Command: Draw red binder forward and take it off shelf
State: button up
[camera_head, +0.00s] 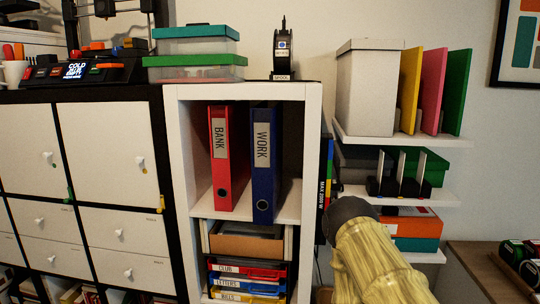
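The red binder (229,160) stands upright in the upper compartment of the white shelf (313,150). Its spine carries a white label reading BANK and a round finger hole near the bottom. A blue binder (264,165) labelled WORK stands just to its right, with a narrow gap between them. My arm shows at the lower right, right of the shelf and apart from the binders. My gripper's fingertips cannot be made out, so its opening is not shown.
Clear boxes with teal and green lids (194,65) and a black spool holder (283,55) stand on top of the shelf. A cardboard box (246,243) and labelled trays (247,283) fill the lower compartments. Small wall shelves (402,138) with boxes are at the right.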

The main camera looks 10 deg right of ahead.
aim_at(228, 120)
jog(key=u, duration=3.25)
jog(key=i, duration=0.9)
jog(key=z, duration=2.7)
